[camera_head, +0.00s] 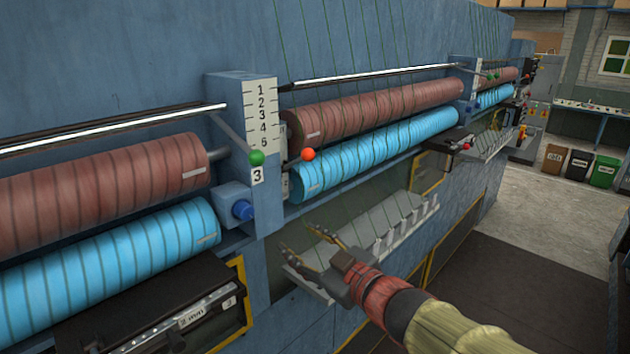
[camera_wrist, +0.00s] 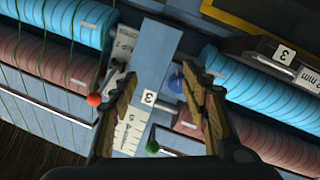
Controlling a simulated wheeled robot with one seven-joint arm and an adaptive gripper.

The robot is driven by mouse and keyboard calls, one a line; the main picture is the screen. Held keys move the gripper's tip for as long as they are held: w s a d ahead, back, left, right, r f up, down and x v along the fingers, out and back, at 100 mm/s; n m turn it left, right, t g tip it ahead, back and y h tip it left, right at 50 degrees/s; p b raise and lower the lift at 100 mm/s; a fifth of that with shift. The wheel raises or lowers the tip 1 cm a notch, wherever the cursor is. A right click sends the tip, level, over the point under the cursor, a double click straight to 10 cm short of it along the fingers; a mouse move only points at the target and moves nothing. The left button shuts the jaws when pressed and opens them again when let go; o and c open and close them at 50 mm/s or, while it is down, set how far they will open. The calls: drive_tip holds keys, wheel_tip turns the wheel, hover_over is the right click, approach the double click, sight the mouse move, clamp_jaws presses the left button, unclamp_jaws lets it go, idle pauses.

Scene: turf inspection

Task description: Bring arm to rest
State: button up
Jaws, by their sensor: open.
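My gripper (camera_head: 302,252) is open and empty in the head view, held out in front of the blue machine (camera_head: 300,325), beside a slanted grey ledge with small pegs (camera_head: 385,236). In the wrist view my gripper (camera_wrist: 157,100) shows its two fingers spread apart. Between and beyond them are the machine's upright post with a number scale (camera_wrist: 160,55), an orange-red ball (camera_wrist: 94,100), a green ball (camera_wrist: 152,146) and a blue knob (camera_wrist: 177,80). I cannot tell whether a finger touches the ledge.
Brown rollers (camera_head: 375,108) and light blue rollers (camera_head: 375,152) line the machine, with thin green threads running down. A black unit (camera_head: 150,310) juts out at lower left. Open floor (camera_head: 540,225) lies to the right, with several bins (camera_head: 579,164) at the back.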

drive_tip(key=s+d+f+m+g+h+b, duration=0.1)
drive_tip(key=s+d+f+m+h+b, duration=0.1)
drive_tip(key=d+f+m+h, duration=0.45)
drive_tip(key=s+d+f+m+g+h+b, duration=0.1)
drive_tip(key=s+d+f+g+h+b, duration=0.2)
drive_tip(key=d+f, duration=0.8)
drive_tip(key=s+d+f+m+g+h+b, duration=0.1)
drive_tip(key=s+d+f+m+g+b, duration=0.2)
drive_tip(key=s+f+b, duration=1.5)
drive_tip(key=s+d+f+m, duration=0.1)
drive_tip(key=s+d+m, duration=0.1)
drive_tip(key=d, duration=0.2)
drive_tip(key=shift+s+d+b, duration=0.2)
drive_tip(key=shift+b, duration=0.15)
drive_tip(key=shift+c, duration=0.5)
